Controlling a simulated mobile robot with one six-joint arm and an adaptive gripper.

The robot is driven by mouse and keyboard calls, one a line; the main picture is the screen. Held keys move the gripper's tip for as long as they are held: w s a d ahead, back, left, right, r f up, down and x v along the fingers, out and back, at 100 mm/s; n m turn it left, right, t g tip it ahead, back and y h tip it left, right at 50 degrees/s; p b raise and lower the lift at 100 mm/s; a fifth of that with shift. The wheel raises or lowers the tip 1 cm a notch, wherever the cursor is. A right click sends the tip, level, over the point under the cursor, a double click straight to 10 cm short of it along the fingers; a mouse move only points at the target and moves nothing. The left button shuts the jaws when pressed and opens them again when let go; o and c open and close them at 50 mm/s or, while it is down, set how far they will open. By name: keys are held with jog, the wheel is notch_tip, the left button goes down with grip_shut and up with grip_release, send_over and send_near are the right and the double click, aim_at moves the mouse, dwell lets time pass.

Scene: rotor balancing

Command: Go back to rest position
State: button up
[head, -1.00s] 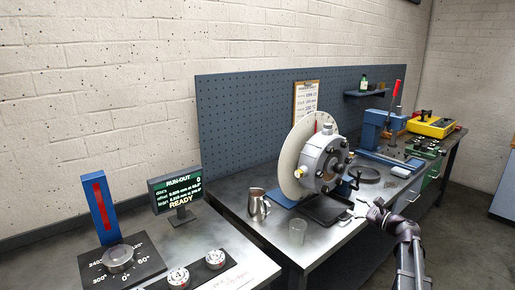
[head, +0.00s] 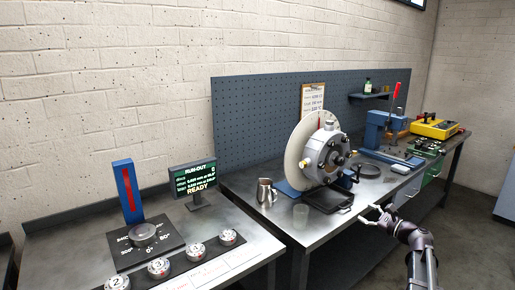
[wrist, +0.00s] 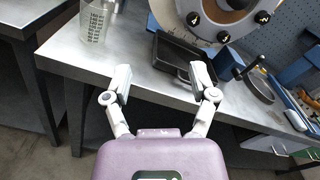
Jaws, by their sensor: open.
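My gripper (head: 374,213) is at the front edge of the right bench in the head view. In the wrist view my gripper (wrist: 160,85) has its two fingers spread wide with nothing between them. The rotor (head: 327,158), a grey hub with black knobs in front of a pale disc, stands on the bench beyond it. A black tray (head: 328,200) lies below the rotor; it also shows in the wrist view (wrist: 185,58), just past the fingertips.
A run-out display (head: 193,180) reads READY above a dial (head: 143,235) and numbered knobs (head: 158,268). A blue press (head: 376,130) stands farther right. Floor at the lower right is clear.

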jog(key=s+a+f+n+g+h+p, duration=0.1)
jog(key=s+a+f+n+g+p, duration=0.35)
jog(key=a, duration=0.45)
jog(key=s+a+f+n+g+h+p, duration=0.15)
jog(key=s+a+n+g, duration=0.25)
jog(key=s+a+n, duration=0.4)
jog(key=s+a+n+g+h+p, duration=0.2)
jog(key=s+n+g+h, duration=0.1)
jog(key=s+n+h, duration=0.1)
jog(key=s+a+f+n+g+h+p, duration=0.1)
jog(key=s+a+n+g+h+p, duration=0.1)
jog(key=s+n, duration=0.4)
jog(key=shift+s+f+g+h+p, duration=0.25)
jog(key=shift+s+g+h+p, duration=0.25)
jog(key=shift+s+h, duration=0.7)
jog(key=shift+w+d, duration=0.1)
jog(key=shift+w, duration=0.05)
dwell(0.4)
